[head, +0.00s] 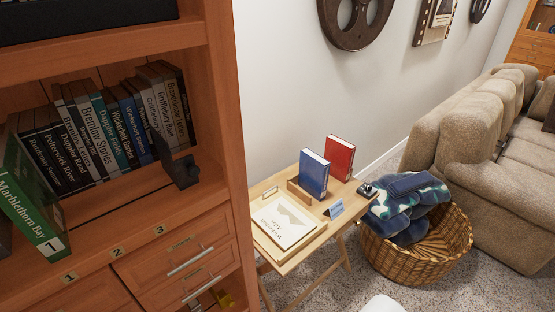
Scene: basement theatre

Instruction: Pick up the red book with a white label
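A red book (339,158) stands upright at the back of a small folding wooden table (314,249). My gripper is not in view. A white rounded piece shows at the bottom edge, and I cannot tell what it is.
A pale flat book (284,222) and a small blue-lettered card (334,209) are on the table. A wooden bookcase (232,120) stands left. A wicker basket (417,255) with blankets (402,207) and a beige sofa (470,125) stand right. Carpet is open in front.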

